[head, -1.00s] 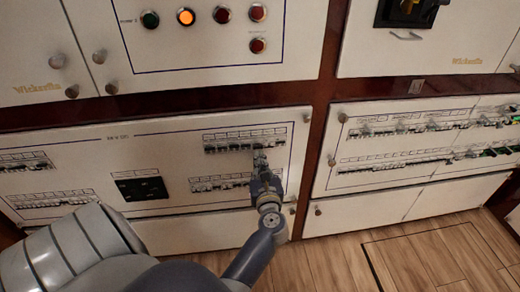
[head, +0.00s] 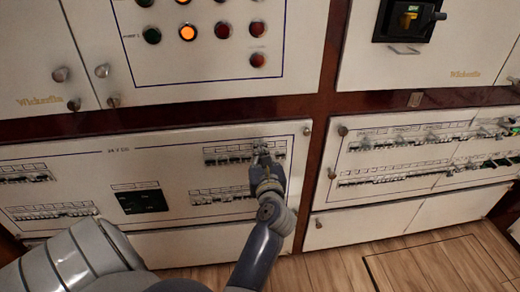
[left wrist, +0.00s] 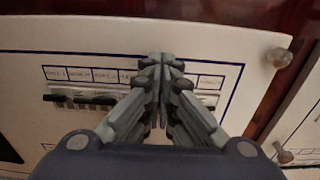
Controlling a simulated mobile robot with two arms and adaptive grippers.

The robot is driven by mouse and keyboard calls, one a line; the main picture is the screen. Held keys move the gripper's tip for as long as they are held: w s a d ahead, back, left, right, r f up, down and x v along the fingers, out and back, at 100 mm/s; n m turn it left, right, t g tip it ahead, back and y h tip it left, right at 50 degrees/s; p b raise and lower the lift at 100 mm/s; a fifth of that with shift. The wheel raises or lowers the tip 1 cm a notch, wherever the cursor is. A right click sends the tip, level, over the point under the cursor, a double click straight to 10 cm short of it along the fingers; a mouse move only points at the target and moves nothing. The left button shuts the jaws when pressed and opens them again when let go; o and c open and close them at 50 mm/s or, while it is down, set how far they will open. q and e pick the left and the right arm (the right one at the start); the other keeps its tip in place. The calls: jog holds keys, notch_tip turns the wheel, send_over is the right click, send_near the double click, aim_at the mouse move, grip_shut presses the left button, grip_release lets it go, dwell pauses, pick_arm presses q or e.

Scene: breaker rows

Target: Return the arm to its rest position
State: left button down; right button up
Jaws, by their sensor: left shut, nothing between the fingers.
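My left gripper (head: 262,152) is shut and empty in the head view, its tips in front of the upper right breaker row (head: 230,155) of the lower left panel. In the left wrist view the closed fingers (left wrist: 161,62) cover the middle of that breaker row (left wrist: 80,98), so the breakers behind them are hidden. Whether the tips touch the panel I cannot tell. My left arm (head: 258,250) reaches up from the bottom of the head view. My right gripper is not in view.
A lower breaker row (head: 222,194) and a dark square display (head: 140,198) sit on the same panel (head: 80,165). Another breaker panel (head: 400,165) stands to the right. Above are indicator lights (head: 188,32) and a black switch with a yellow part (head: 408,20). Wooden floor (head: 340,270) shows below.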

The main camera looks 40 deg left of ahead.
pick_arm(q)
jog(key=shift+r, duration=0.35)
dwell(0.3)
